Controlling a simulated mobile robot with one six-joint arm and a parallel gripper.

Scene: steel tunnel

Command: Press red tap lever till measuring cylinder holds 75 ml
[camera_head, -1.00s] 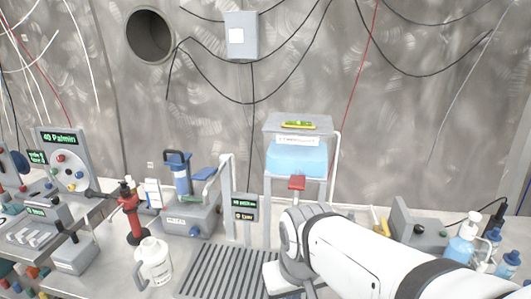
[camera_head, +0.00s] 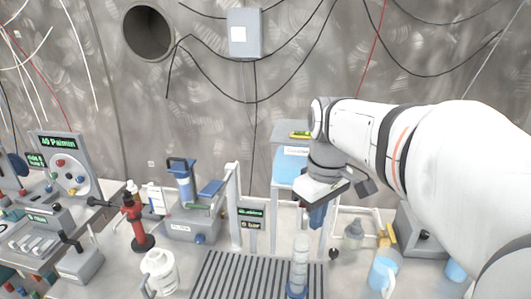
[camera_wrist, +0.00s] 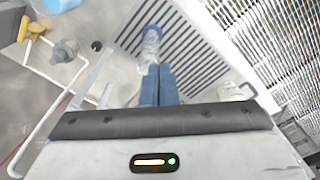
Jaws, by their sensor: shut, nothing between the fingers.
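The measuring cylinder (camera_head: 299,262) is clear with a blue foot and stands upright on the slatted grate (camera_head: 215,275). Its liquid level is too small to read. It also shows in the wrist view (camera_wrist: 151,46), just beyond my fingertips. The water tank (camera_head: 288,166) with light blue water stands behind, partly covered by my arm. The red tap lever is hidden behind my arm and wrist. My gripper (camera_head: 317,216) points down with its blue fingers together and empty, above and slightly right of the cylinder. The fingers also show shut in the wrist view (camera_wrist: 159,84).
A white jug (camera_head: 160,270) stands left of the grate. A small display (camera_head: 250,219) is on a post behind the grate. A red stand (camera_head: 137,222) is at left.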

